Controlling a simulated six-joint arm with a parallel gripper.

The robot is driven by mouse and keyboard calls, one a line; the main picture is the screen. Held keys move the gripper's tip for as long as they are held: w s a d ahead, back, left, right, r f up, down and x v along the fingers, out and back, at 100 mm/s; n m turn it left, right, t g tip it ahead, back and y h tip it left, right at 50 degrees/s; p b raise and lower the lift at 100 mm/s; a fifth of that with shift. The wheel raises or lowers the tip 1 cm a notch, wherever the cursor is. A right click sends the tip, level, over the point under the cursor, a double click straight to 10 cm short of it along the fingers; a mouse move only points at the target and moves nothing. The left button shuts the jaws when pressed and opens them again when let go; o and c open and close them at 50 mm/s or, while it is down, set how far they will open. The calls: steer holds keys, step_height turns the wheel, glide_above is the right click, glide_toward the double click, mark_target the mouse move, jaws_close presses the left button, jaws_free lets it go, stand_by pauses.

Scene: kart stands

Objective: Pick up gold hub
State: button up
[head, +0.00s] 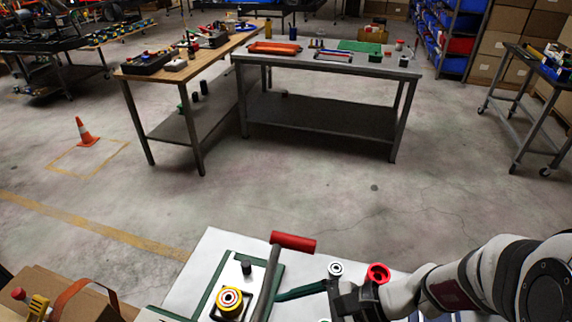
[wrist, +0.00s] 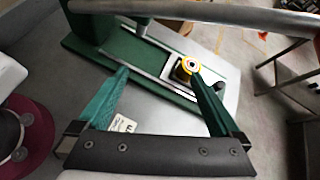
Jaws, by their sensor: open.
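The gold hub (head: 229,297), a yellow ring with a pale centre, sits on a dark block on the green-edged plate (head: 206,291) at the bottom of the head view. In the wrist view the gold hub (wrist: 190,66) shows beyond and close to the right fingertip, not between the fingers. I cannot tell whether the right finger touches the block.
A grey bar with a red handle (head: 294,242) rises between the gold hub and my gripper; it crosses the top of the wrist view. A white hub (head: 336,269) and a red hub (head: 378,273) stand beside my wrist. A dark knob (head: 246,267) is behind the gold hub.

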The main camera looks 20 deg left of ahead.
mark_target(236, 299)
steer(key=w+a+f+m+t+y, duration=0.2)
steer(key=w+f+m+t, duration=0.1)
steer(key=w+f+m, duration=0.25)
steer(key=x, duration=0.9)
steer(key=shift+s+a+f, duration=0.15)
steer(key=shift+s+f, duration=0.05)
steer(key=shift+f, duration=0.25)
steer(key=x, duration=0.5)
steer(key=shift+w+a+f, duration=0.2)
steer(key=shift+w+a, duration=0.05)
steer(key=shift+a, duration=0.1)
jaws_close()
